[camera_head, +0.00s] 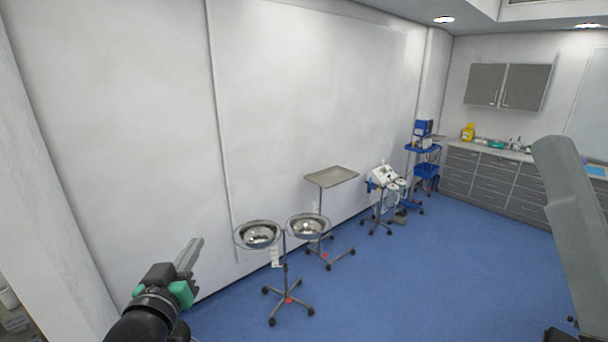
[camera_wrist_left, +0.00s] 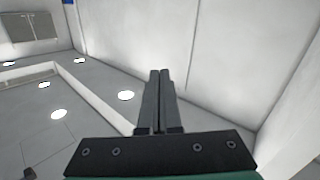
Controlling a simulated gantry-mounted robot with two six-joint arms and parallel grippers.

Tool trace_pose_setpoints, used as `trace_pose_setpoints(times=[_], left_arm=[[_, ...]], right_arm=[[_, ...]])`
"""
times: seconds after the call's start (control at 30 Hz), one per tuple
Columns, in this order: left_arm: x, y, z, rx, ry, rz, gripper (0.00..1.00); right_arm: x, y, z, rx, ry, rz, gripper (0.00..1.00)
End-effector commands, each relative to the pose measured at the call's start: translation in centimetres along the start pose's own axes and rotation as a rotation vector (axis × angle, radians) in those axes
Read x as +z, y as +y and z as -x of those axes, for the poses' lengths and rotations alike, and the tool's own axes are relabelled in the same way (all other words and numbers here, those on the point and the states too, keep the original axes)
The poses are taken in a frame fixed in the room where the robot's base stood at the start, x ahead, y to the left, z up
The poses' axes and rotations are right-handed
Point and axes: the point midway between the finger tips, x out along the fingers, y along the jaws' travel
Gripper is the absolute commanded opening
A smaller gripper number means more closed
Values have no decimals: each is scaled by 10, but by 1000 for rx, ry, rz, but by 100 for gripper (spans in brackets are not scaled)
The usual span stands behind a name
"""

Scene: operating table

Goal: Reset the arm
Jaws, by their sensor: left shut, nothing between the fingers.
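My left gripper (camera_head: 189,252) is raised in the air at the lower left of the head view, in front of the white wall, with its fingers pointing up. In the left wrist view its two fingers (camera_wrist_left: 159,73) lie side by side, shut and empty. My right gripper is not in the head view.
A stand with two steel bowls (camera_head: 258,235) is on the blue floor right of my left gripper. A tray stand (camera_head: 331,176) and a wheeled device (camera_head: 383,176) are along the wall. Grey cabinets (camera_head: 495,180) line the back. A grey padded piece (camera_head: 572,225) rises at right.

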Motion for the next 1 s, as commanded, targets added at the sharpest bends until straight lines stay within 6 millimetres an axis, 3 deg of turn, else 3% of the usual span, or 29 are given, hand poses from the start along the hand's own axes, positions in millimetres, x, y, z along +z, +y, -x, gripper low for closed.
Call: trace_pose_setpoints(times=[0.03,0.17,0.2,0.3,0.4,0.5,0.57,1.0], left_arm=[[-39,19,19,36,102,-6,0],[-129,52,84,110,363,-20,0],[-152,59,108,128,443,-24,0],[-199,66,169,154,626,-36,0],[-226,66,218,161,760,-51,0],[-237,66,246,163,833,-65,0],[-240,66,252,159,851,-79,0],[-239,66,250,151,849,-95,0]], right_arm=[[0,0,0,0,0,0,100],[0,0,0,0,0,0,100],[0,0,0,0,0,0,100],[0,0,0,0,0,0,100],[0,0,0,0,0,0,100],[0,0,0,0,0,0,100],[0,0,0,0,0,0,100],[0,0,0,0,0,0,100]])
